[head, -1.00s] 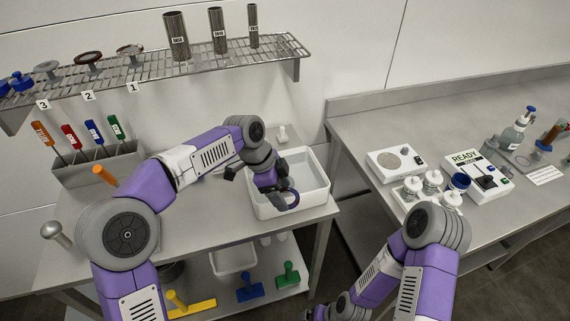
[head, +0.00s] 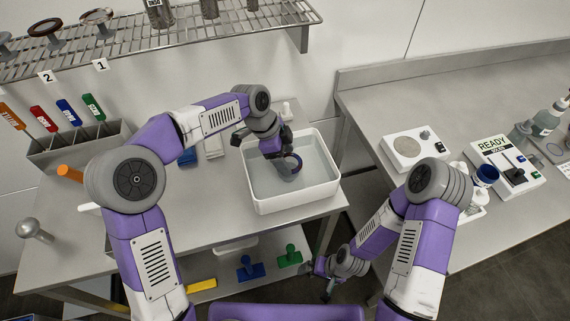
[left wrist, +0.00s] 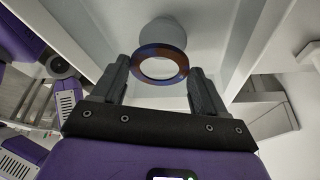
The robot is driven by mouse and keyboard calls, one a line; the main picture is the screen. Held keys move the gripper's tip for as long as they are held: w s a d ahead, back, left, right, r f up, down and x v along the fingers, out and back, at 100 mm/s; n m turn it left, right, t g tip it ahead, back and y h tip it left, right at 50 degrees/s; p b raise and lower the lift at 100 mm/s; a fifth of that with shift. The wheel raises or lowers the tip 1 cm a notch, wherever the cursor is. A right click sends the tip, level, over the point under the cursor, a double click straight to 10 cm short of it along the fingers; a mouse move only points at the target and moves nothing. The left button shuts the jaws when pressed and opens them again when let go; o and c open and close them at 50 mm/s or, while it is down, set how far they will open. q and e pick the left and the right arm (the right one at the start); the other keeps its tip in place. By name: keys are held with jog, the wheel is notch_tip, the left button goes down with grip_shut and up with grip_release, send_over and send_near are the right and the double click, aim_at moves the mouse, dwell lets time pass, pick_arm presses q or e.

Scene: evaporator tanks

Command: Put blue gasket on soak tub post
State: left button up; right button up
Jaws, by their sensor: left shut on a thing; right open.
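The blue gasket (head: 298,161) is a thin ring, dark blue with a brownish tint in the left wrist view (left wrist: 160,79). My left gripper (head: 284,154) is shut on it and holds it over the white soak tub (head: 300,203). In the left wrist view the ring sits between the two fingers (left wrist: 162,72). A grey round shape, apparently the tub post (left wrist: 166,35), shows behind and through the ring. In the head view a grey form stands under the ring; whether they touch cannot be told. My right gripper (head: 325,287) is open and empty, low beside the bench.
A wire shelf (head: 200,42) with numbered ring holders and metal cylinders is above. A tool rack (head: 75,148) stands at the left. The right bench holds a white scale (head: 412,150) and a READY device (head: 500,160). Coloured handled tools (head: 250,268) lie on the lower shelf.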

pick_arm(q)
notch_tip(320, 180, down, 3)
jog(key=shift+f+b, duration=0.2)
jog(key=shift+b, duration=0.2)
jog(key=shift+r, duration=0.1)
jog(key=o, duration=1)
jog(key=p+v, duration=0.3)
jog(key=v, duration=0.9)
